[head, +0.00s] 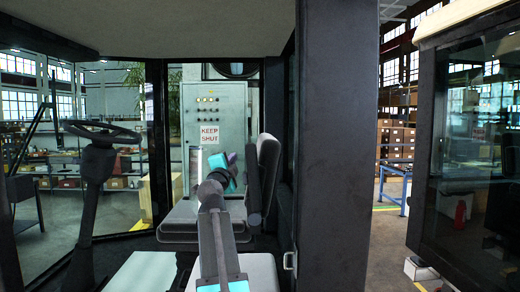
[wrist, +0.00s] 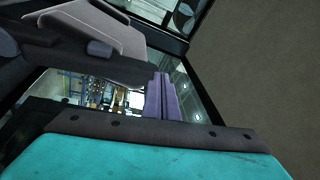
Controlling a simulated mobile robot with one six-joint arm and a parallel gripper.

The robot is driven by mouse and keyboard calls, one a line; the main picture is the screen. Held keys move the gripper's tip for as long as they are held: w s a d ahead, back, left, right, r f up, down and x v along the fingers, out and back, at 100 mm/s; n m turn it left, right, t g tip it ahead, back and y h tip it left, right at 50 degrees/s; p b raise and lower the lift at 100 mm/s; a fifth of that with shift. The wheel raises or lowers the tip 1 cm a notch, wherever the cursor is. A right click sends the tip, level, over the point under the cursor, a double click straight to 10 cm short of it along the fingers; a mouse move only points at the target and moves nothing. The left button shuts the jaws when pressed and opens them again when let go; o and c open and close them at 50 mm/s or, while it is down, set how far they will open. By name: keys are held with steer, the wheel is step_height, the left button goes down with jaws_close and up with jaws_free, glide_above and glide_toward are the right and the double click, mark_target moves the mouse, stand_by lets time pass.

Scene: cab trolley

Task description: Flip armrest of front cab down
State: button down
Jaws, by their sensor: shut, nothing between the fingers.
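The front cab's seat has a grey backrest (head: 269,165) and a grey cushion (head: 185,218). A slim dark piece, apparently the armrest (head: 252,185), stands upright along the near side of the backrest. My gripper (head: 233,158) is inside the cab, left of the backrest's upper part. In the wrist view its purple fingers (wrist: 161,80) are together and empty. Their tips appear beside the end of a dark elongated part (wrist: 115,69), possibly the armrest. I cannot tell whether they touch. The seat's light grey padding (wrist: 100,25) shows at the upper left.
A steering wheel (head: 102,132) on a column stands at left in the cab. A thick dark door pillar (head: 335,150) stands right of my arm. A cabinet with a KEEP SHUT sign (head: 208,132) is behind. Another cab (head: 470,150) is at far right.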

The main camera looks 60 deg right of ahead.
steer(key=s+d+r+m+g, duration=0.1)
steer(key=s+d+m, duration=0.1)
steer(key=s, duration=0.2)
steer(key=s+d+r+m+g+y, duration=0.1)
steer(key=s+d+r+g, duration=0.1)
steer(key=s, duration=0.3)
steer(key=shift+s+d+m+g, duration=0.25)
steer(key=shift+d+m+g, duration=0.05)
steer(key=shift+m, duration=0.1)
steer(key=shift+d+r, duration=0.1)
steer(key=p+x, duration=0.4)
steer(key=x, duration=0.6)
steer(key=shift+w+a+p, duration=0.25)
steer(key=shift+w+a, duration=0.4)
steer(key=shift+w, duration=0.2)
steer(key=shift+w+a+p, duration=0.2)
steer(key=shift+w+a, duration=0.4)
steer(key=shift+w, duration=0.25)
